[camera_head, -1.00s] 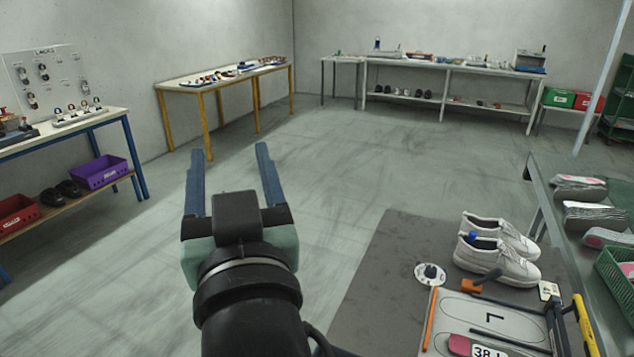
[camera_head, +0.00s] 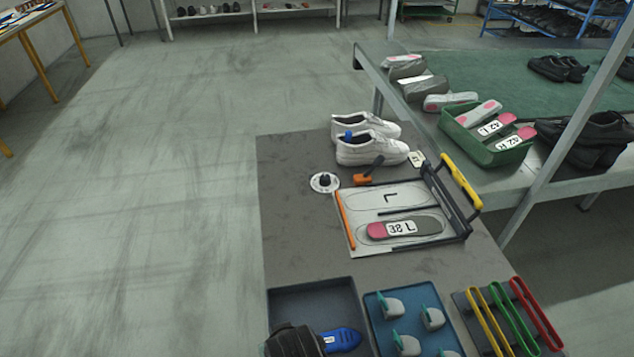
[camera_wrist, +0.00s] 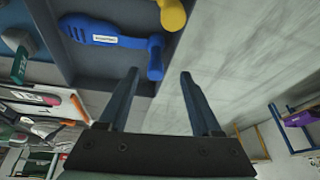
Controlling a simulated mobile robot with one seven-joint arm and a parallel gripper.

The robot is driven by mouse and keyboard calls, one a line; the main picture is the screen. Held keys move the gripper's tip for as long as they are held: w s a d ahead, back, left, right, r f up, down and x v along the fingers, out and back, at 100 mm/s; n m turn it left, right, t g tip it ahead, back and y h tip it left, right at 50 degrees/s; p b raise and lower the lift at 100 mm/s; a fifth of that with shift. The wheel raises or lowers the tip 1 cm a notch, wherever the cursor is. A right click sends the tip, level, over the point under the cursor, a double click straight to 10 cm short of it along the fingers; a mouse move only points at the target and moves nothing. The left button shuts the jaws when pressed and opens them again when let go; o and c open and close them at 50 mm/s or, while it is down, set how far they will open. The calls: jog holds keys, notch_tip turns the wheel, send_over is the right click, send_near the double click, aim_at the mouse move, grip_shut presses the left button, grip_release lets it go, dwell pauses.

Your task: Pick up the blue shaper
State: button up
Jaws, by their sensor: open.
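The blue shaper (camera_head: 343,339) lies in a dark tray (camera_head: 308,294) at the bottom edge of the head view, partly covered by a black part of my arm. In the wrist view the blue shaper (camera_wrist: 112,36) has a white label, a wide end at left and a knob-like end at right. My gripper (camera_wrist: 158,74) is open and empty, its fingers apart. The shaper is beyond the fingertips and to their left in that view, not between them. My fingers are not visible in the head view.
A yellow piece (camera_wrist: 172,13) is in the same tray near the shaper. A blue tray (camera_head: 374,312) with grey-white pieces stands to the right, then a rack (camera_head: 470,310) with coloured bars. White shoes (camera_head: 370,150) and a board (camera_head: 350,220) are further back. Open floor is at left.

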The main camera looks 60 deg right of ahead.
jog(key=shift+d+x, duration=0.2)
jog(key=shift+x, duration=0.9)
jog(key=shift+d+x, duration=0.15)
jog(key=shift+x, duration=0.9)
jog(key=shift+d+x, duration=0.2)
jog(key=shift+x, duration=0.9)
jog(key=shift+w+r, duration=0.1)
jog(key=shift+r, duration=0.05)
grip_shut()
